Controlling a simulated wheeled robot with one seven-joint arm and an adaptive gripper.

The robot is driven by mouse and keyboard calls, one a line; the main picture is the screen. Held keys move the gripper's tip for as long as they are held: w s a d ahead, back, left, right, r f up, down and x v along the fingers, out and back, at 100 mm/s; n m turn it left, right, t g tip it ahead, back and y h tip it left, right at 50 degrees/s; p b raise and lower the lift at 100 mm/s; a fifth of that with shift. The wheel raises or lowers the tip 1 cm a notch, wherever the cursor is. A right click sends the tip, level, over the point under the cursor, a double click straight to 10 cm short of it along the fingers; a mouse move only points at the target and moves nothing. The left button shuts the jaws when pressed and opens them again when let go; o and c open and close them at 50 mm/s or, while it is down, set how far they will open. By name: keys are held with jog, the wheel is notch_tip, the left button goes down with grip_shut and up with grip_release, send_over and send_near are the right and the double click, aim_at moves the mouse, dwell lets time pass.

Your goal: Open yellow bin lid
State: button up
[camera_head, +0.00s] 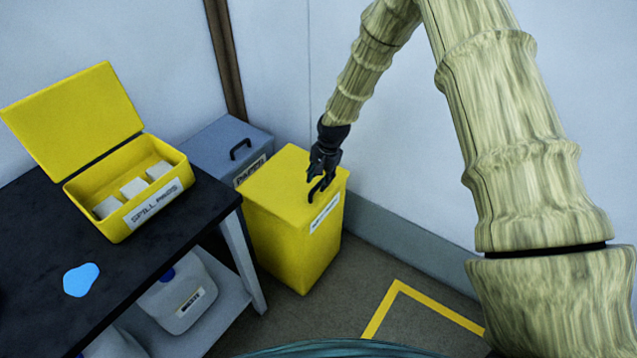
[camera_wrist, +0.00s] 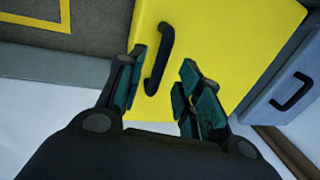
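The yellow bin (camera_head: 290,235) stands on the floor, with its flat yellow lid (camera_head: 281,188) shut. A black handle (camera_head: 318,190) sits near the lid's front right edge, above a white label. My gripper (camera_head: 322,178) is over the lid at this handle. In the wrist view the lid (camera_wrist: 215,40) fills the upper middle, and the handle (camera_wrist: 160,60) lies near the left finger. My gripper (camera_wrist: 160,85) has its fingers spread apart. The handle appears between them, closer to the left one; I cannot tell whether they touch.
A grey bin (camera_head: 222,145) with a black handle stands behind the yellow bin. A dark table (camera_head: 150,255) at left holds an open yellow spill pads box (camera_head: 130,215) and a blue patch (camera_head: 81,280). Yellow tape (camera_head: 425,303) marks the floor at right.

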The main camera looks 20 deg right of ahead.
jog(key=shift+w+a+f, duration=0.1)
jog(key=shift+f, duration=0.55)
jog(key=shift+w+a+f, duration=0.1)
jog(key=shift+f, duration=0.5)
grip_shut()
